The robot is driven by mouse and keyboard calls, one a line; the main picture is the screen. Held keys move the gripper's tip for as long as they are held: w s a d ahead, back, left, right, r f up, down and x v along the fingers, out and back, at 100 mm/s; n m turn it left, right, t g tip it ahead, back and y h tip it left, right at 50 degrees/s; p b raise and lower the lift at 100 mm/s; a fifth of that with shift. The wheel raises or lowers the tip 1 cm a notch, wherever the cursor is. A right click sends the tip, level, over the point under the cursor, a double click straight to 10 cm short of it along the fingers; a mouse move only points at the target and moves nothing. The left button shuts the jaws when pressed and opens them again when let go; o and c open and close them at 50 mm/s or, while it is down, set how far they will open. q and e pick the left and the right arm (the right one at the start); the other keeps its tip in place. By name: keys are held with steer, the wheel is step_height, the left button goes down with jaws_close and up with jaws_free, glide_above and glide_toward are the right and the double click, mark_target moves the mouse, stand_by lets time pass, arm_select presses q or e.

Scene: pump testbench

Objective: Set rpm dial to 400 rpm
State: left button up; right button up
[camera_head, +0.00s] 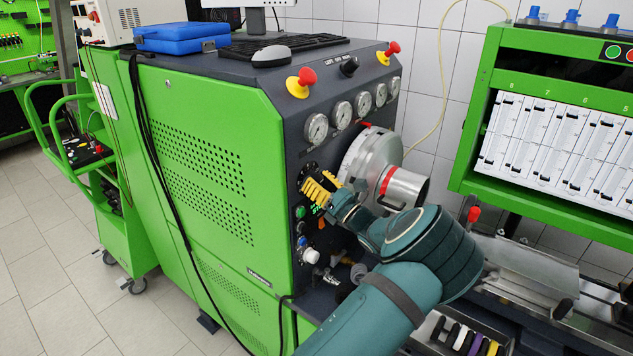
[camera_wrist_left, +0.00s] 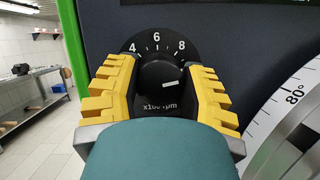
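The rpm dial (camera_wrist_left: 162,78) is a round black knob in the left wrist view, marked "x100 rpm" below. The numbers 4, 6 and 8 show above it; other numbers are hidden. A short white mark on the knob points right and slightly up. My left gripper (camera_wrist_left: 163,88) has its two yellow stepped fingers spread, one on each side of the knob. I cannot tell whether they touch it. My right gripper is not in view.
Pressure gauges (camera_head: 341,115) and red mushroom buttons (camera_head: 301,82) sit above on the testbench (camera_head: 210,150). A round metal housing (camera_head: 402,188) with a large degree scale is just right of the dial. Small knobs and fittings (camera_head: 310,256) lie below. A green rack (camera_head: 480,100) stands at right.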

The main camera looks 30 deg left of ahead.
arm_select(q)
steer(key=shift+n, duration=0.5)
steer(key=n+g+b, duration=0.1)
steer(key=n+g, duration=0.1)
steer(key=n, duration=0.2)
steer(key=n+g+b, duration=0.2)
steer(key=n, duration=0.2)
steer(key=shift+a+g, duration=0.1)
steer(key=shift+g, duration=0.3)
steer(key=n+g+h+b, duration=0.1)
steer(key=n, duration=0.3)
steer(key=n+g+h+b, duration=0.1)
steer(key=n+g+b, duration=0.1)
steer(key=n, duration=0.4)
steer(key=n+g+h+b, duration=0.1)
steer(key=n, duration=0.1)
steer(key=shift+h+b, duration=0.3)
steer(key=n+h+b, duration=0.1)
steer(key=n+b, duration=0.1)
steer(key=n, duration=0.2)
steer(key=shift+n+t+h+b, duration=0.4)
steer(key=shift+n+h+b, duration=0.7)
steer(key=shift+n, duration=0.7)
